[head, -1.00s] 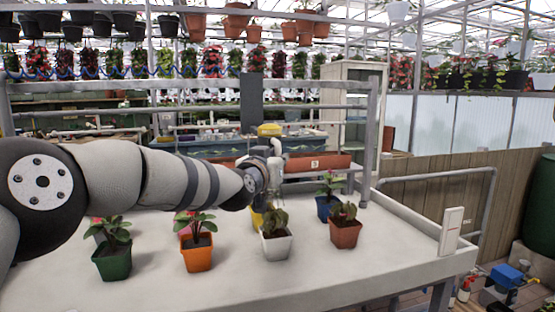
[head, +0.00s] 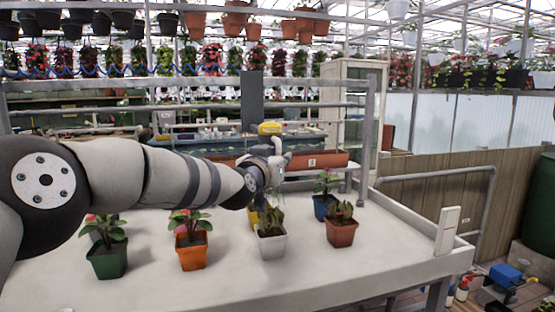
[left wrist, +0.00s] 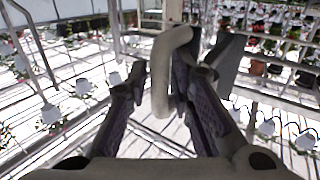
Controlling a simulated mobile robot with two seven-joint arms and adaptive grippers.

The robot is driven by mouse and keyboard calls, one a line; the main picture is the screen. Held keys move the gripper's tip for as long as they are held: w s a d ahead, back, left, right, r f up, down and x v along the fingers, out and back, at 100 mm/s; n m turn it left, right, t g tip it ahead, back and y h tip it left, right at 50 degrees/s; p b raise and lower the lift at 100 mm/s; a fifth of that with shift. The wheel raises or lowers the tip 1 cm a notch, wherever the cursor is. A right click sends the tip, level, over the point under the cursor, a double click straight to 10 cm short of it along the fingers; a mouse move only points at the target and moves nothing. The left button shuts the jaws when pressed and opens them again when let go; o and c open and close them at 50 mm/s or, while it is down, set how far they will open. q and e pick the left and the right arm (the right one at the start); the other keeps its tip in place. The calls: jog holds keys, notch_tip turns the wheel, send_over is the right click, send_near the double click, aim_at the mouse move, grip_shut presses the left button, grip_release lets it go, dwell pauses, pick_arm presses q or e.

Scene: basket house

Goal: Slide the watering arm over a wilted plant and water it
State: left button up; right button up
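The watering arm is a pale bent pipe (head: 276,160) with a yellow top (head: 270,128), above the back of the white table (head: 330,265). My left gripper (head: 268,172) is at this pipe. In the left wrist view the pipe (left wrist: 162,80) passes between the fingers of my left gripper (left wrist: 158,85), which are closed in around it. Faint thin streaks hang below the pipe, over the plant in the white pot (head: 272,246). That plant's leaves (head: 270,222) are low. The plant in the brown-red pot (head: 341,234) also looks low. My right gripper is not in view.
A green pot (head: 109,263), an orange pot (head: 192,254), a blue pot (head: 324,207) and a partly hidden yellow pot (head: 254,216) hold plants on the table. A grey rail frame (head: 368,140) rises behind. The table's front is clear.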

pick_arm(q)
jog(key=v, duration=1.2)
